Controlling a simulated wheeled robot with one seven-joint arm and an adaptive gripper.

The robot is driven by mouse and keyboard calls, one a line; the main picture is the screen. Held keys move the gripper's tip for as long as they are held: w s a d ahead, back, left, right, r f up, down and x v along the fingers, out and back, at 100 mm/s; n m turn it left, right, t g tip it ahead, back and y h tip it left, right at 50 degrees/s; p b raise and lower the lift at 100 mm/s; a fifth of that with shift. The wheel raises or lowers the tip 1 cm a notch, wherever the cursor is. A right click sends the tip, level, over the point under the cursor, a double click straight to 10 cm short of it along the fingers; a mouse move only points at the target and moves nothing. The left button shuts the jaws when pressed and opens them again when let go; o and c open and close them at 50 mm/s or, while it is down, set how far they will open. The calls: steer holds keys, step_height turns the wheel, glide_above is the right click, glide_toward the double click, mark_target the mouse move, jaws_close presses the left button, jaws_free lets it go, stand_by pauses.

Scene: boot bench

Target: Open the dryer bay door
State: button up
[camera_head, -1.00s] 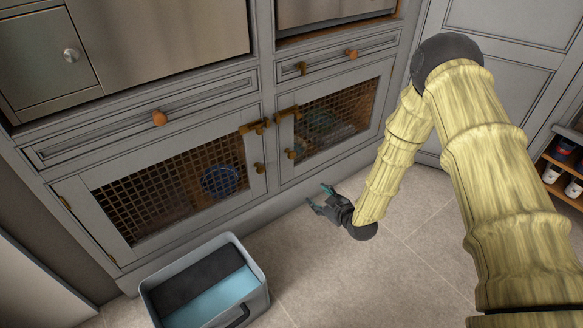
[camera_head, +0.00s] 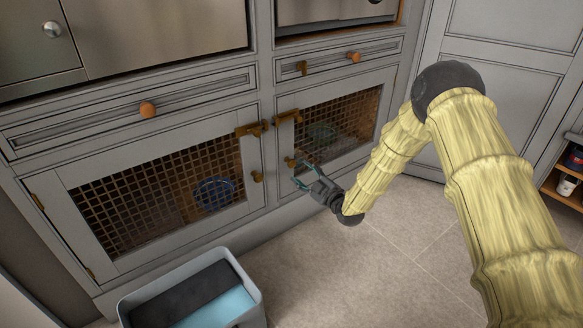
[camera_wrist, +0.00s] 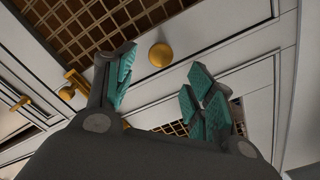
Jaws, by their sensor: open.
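Two grey cabinet doors with brass mesh stand side by side: a left door (camera_head: 125,245) and a right door (camera_head: 350,143). Both look shut; no label shows which is the dryer bay door. The left door has a knob (camera_head: 257,176), and the right door has a knob (camera_head: 291,162). Brass latch parts (camera_head: 252,128) sit at the top where the doors meet. My gripper (camera_head: 304,175) is open and empty, close to the right door's knob. In the wrist view, a round brass knob (camera_wrist: 161,55) shows ahead between the open fingers (camera_wrist: 162,78), apart from them.
A grey bin (camera_head: 195,295) with a blue inside stands on the floor before the left door. Drawers with knobs (camera_head: 148,110) run above the doors. A blue round thing (camera_head: 214,193) is behind the left mesh. The floor (camera_head: 400,235) right of the bin is clear.

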mark_target(293, 165)
steer(key=b+x, duration=0.1)
steer(key=x, duration=0.2)
steer(key=b+x, duration=0.1)
steer(key=x, duration=0.2)
steer(key=shift+w+a+f+b, duration=0.15)
steer(key=shift+w+f+b, duration=0.05)
steer(key=shift+b, duration=0.15)
steer(key=shift+x, duration=0.85)
steer(key=shift+r, duration=0.15)
jaws_close()
